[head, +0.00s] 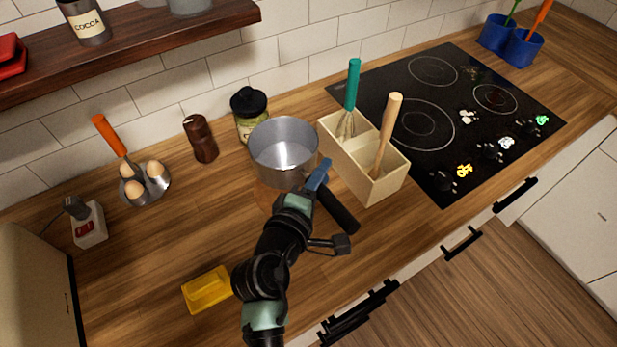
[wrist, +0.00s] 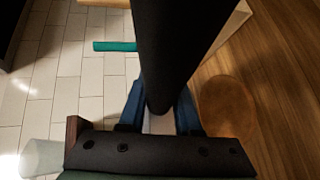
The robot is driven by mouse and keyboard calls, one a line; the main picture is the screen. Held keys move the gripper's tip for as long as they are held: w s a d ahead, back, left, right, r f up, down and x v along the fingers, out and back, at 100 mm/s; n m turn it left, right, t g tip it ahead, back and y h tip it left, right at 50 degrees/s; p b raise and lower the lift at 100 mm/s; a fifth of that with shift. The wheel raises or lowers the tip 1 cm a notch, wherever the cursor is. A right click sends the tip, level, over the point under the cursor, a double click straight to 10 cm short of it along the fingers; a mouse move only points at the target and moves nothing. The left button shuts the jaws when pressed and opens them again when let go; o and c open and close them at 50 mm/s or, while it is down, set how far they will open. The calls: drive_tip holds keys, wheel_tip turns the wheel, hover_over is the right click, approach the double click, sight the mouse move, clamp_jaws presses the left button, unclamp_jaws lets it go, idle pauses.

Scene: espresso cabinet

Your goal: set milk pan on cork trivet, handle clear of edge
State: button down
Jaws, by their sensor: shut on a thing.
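The milk pan (head: 284,145) is a grey metal pot with a black handle, upright and empty in the middle of the head view. My gripper (head: 318,178) is shut on its handle (head: 337,208), near the pan's side. In the wrist view, the black handle (wrist: 172,45) runs down between the blue fingers of my gripper (wrist: 160,112). A round brown disc on the counter, which looks like the cork trivet (wrist: 226,110), shows right of the handle there. Whether the pan touches the counter is unclear.
A wooden utensil box (head: 378,183) stands close right of the pan, with a whisk and a wooden tool upright. The jar (head: 250,117) and pepper mill (head: 201,140) stand behind left. A yellow dish (head: 207,289) lies front left.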

drive_tip(key=shift+w+a+f+b, duration=0.1)
drive_tip(key=shift+w+f+b, duration=0.05)
drive_tip(key=shift+f+b, duration=3.4)
drive_tip(key=shift+f, duration=0.7)
drive_tip(key=c, duration=0.9)
unclamp_jaws()
drive_tip(key=o, duration=0.4)
